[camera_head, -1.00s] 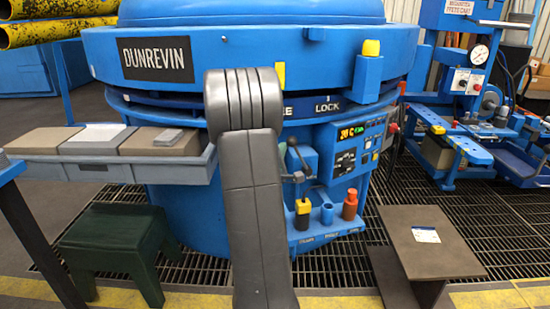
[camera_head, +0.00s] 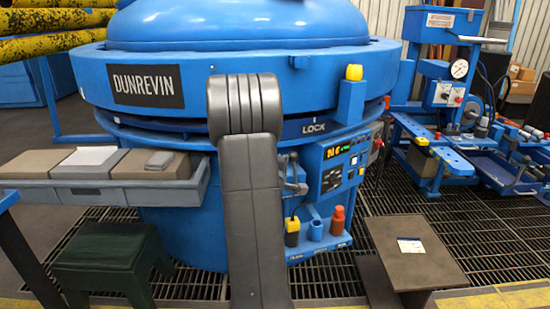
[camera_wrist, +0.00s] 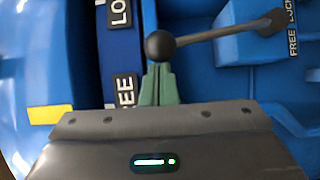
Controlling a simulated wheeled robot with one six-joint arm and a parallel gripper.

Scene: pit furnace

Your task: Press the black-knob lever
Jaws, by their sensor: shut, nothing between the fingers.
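The lever's black ball knob (camera_wrist: 160,46) shows in the wrist view at top centre. Its grey rod (camera_wrist: 215,34) runs right to a dark pivot on a blue block. My gripper (camera_wrist: 157,72) has its green fingers shut and empty, with the tips right at the knob's lower edge. I cannot tell whether they touch it. In the head view a dark lever (camera_head: 294,160) stands on the blue furnace (camera_head: 180,222), just right of my grey arm. My arm hides part of the furnace front there, and I cannot make out the fingers.
A control panel (camera_head: 344,163) is right of the lever, above a shelf with yellow, blue and orange-topped parts. A tray of blocks (camera_head: 92,195) juts out at left. A green stool (camera_head: 108,258) and a brown stand (camera_head: 415,250) flank the furnace on the grating.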

